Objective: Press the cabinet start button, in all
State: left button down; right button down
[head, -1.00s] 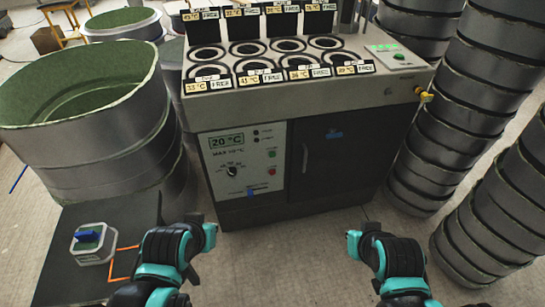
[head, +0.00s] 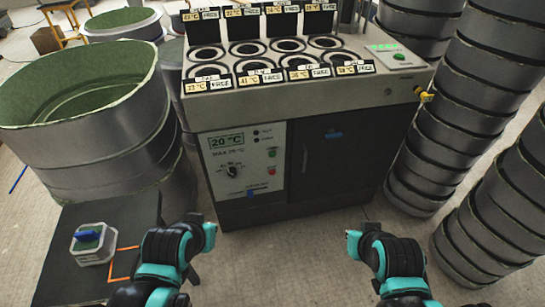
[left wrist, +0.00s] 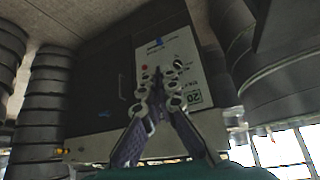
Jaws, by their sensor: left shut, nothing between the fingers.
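The grey cabinet (head: 255,213) stands ahead of me. Its white front panel (head: 218,168) bears a "20 °C" display, a black dial (head: 232,171), a green button (head: 272,153) and a red button (head: 272,171). I cannot read for certain which button is start. My left gripper (head: 208,236) is low in front of the panel, apart from it in the head view. In the left wrist view its fingers (left wrist: 157,98) are shut and empty, overlapping the panel (left wrist: 180,62). My right gripper (head: 353,240) is in front of the dark door; its finger opening cannot be made out.
Several labelled round wells (head: 288,45) and a small box with a green button (head: 399,56) are on the cabinet top. Ring stacks (head: 430,150) stand right, a large green-lined mould (head: 80,110) left. Floor is clear between my arms.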

aim_at(272, 155)
pick_arm(q)
jog(key=w+d+f+n+t+h, duration=0.1)
jog(key=w+d+n, duration=0.3)
jog(key=w, duration=0.8)
jog(key=w+d+f+n+t+h, duration=0.1)
jog(key=w+d+f+n, duration=0.2)
jog(key=w, duration=0.9)
jog(key=w+d+f+n+t, duration=0.1)
jog(key=w+d+f+n, duration=0.3)
jog(key=f, duration=0.5)
jog(key=w+d+f+n+h, duration=0.1)
jog(key=w+d+f+n, duration=0.3)
jog(key=w+f, duration=0.3)
notch_tip(272, 155, down, 2)
jog(key=shift+w+d+f+n+t+h, duration=0.1)
jog(key=shift+w+d+n+t+h, duration=0.25)
jog(key=shift+d, duration=0.25)
jog(key=shift+w+a, duration=0.4)
jog(key=shift+w, duration=1)
jog(key=shift+w+a, duration=0.45)
jog(key=shift+w, duration=0.95)
jog(key=shift+w+a, duration=0.4)
jog(key=shift+w, duration=1)
jog(key=shift+w+a, duration=0.15)
jog(key=shift+w, duration=0.2)
